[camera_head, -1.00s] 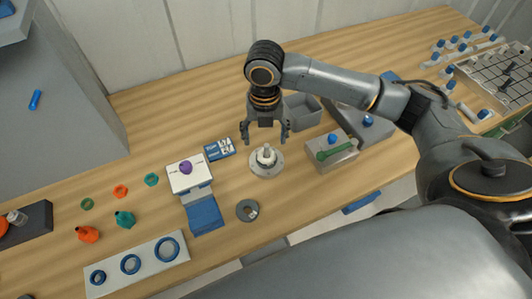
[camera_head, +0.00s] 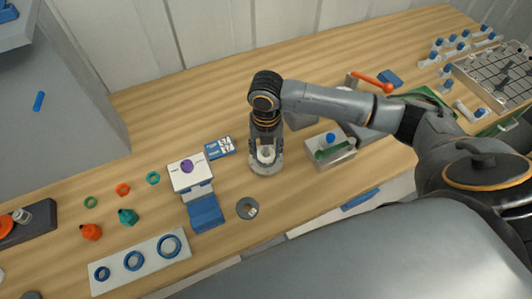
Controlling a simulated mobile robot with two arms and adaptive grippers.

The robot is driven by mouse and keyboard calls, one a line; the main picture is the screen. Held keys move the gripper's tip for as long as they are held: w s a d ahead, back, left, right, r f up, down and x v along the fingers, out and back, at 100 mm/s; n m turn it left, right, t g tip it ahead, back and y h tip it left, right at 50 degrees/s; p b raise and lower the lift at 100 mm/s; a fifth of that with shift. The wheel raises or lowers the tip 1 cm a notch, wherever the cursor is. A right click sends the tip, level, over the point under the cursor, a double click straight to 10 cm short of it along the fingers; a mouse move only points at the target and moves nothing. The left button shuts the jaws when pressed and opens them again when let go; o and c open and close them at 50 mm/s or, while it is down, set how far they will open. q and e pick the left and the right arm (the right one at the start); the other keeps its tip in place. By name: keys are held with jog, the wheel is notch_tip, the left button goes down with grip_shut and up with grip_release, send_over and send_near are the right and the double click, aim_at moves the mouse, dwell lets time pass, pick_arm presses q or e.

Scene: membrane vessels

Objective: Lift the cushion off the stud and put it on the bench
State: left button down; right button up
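The stud stands on a round grey base (camera_head: 266,168) on the wooden bench (camera_head: 225,105). A small pale piece (camera_head: 266,154) sits on it, which I take for the cushion; its shape is partly hidden. My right gripper (camera_head: 266,155) points down over the stud, with one finger on each side of the pale piece. The fingers are close to it, but I cannot tell whether they press on it. My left gripper is not in view.
A white and blue stand (camera_head: 204,206) is to the left, with a blue card (camera_head: 220,147) behind it. A grey ring (camera_head: 247,208) lies in front. The bench behind the card is clear.

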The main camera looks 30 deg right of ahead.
jog(key=shift+c, duration=0.3)
notch_tip(320, 180, up, 10)
jog(key=shift+r+b, duration=0.1)
jog(key=shift+b, duration=0.45)
jog(key=shift+r+p, duration=0.45)
jog(key=shift+p, duration=0.05)
jog(key=r+p, duration=0.1)
jog(key=p, duration=0.2)
jog(key=shift+r, duration=0.4)
